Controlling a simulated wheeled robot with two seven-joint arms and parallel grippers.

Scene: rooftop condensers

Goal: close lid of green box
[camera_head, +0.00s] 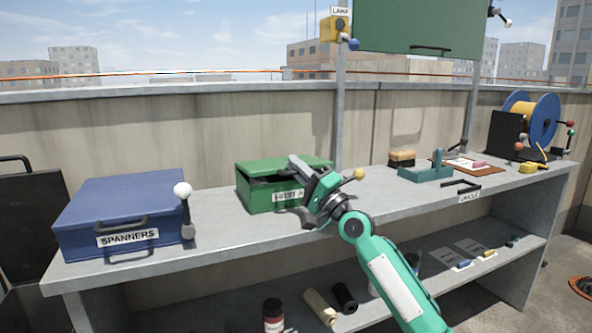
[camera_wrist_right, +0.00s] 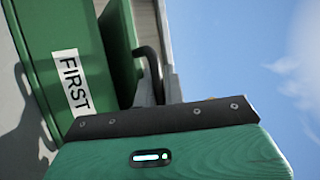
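The green box (camera_head: 262,197) stands on the workbench, its front label partly hidden by my right gripper. Its lid (camera_head: 270,166) is low over the body, with a dark gap under its front edge, so it looks slightly raised. In the right wrist view the box front (camera_wrist_right: 35,45) carries the word FIRST; beside it are the green lid (camera_wrist_right: 120,45) and a dark curved handle (camera_wrist_right: 153,72). My right gripper (camera_head: 295,163) is at the lid's front edge; I cannot tell whether it touches. Its finger opening is not clear. My left gripper is not in view.
A blue SPANNERS box (camera_head: 120,205) with a white-knobbed lever (camera_head: 185,205) stands left on the workbench (camera_head: 230,232). To the right are a brown block (camera_head: 402,159), a teal tool (camera_head: 425,172), a clipboard and a blue cable reel (camera_head: 543,120). A green panel (camera_head: 420,25) hangs above.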

